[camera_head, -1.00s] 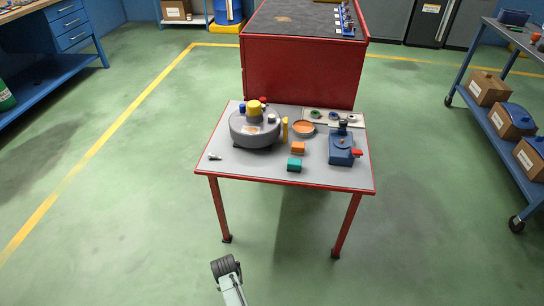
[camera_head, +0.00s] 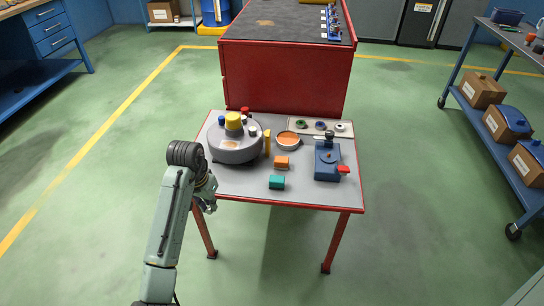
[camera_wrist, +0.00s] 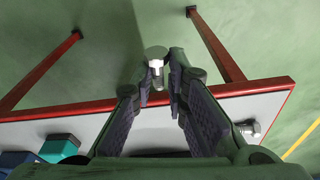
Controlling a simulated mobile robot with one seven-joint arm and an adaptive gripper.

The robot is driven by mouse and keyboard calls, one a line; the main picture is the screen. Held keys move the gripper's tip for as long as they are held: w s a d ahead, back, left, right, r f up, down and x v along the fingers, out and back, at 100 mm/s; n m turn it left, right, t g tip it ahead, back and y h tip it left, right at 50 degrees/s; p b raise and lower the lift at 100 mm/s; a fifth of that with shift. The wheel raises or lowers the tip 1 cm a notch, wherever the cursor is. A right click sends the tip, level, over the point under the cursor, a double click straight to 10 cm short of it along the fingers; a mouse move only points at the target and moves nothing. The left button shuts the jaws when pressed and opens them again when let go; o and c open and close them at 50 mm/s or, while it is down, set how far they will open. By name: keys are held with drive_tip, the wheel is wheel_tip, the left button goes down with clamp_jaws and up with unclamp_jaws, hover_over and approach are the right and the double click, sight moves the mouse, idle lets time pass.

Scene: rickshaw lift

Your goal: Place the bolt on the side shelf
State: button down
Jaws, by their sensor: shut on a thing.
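In the wrist view the bolt shows against the green floor, just past the red front edge of the shelf. In the head view my gripper (camera_head: 208,196) is at the front left corner of the grey side shelf (camera_head: 240,187), which has a red rim and red legs. The bolt cannot be made out there. A second small metal piece, bolt-like, lies on the shelf near its corner in the wrist view (camera_wrist: 248,128).
The shelf holds a round grey unit (camera_head: 235,152), an orange bowl (camera_head: 288,141), an orange block (camera_head: 282,162), a teal block (camera_head: 277,182) and a blue device (camera_head: 327,162). A red cabinet (camera_head: 285,78) stands behind.

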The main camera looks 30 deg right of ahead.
drive_tip(key=s+d+r+m, duration=0.2)
drive_tip(key=s+r+m, duration=0.1)
drive_tip(key=r, duration=0.3)
drive_tip(key=p, duration=0.1)
hover_over(249, 181)
drive_tip(key=a, duration=0.1)
drive_tip(key=shift+s+f, duration=0.35)
drive_tip(key=shift+f, duration=0.5)
drive_tip(key=shift+w+d+f, duration=0.1)
drive_tip(key=shift+w+d, duration=0.05)
drive_tip(key=shift+f, duration=0.15)
drive_tip(key=shift+f+p, duration=0.6)
drive_tip(key=shift+f, duration=1.2)
drive_tip(key=c, duration=1.6)
unclamp_jaws()
drive_tip(key=r, duration=0.4)
drive_tip(key=a+r+b, duration=0.1)
drive_tip(key=r, duration=0.3)
drive_tip(key=s+r, duration=0.1)
drive_tip(key=r, duration=0.3)
drive_tip(key=shift+a+r+b, duration=0.15)
drive_tip(key=shift+a+b, duration=0.1)
drive_tip(key=shift+b, duration=0.15)
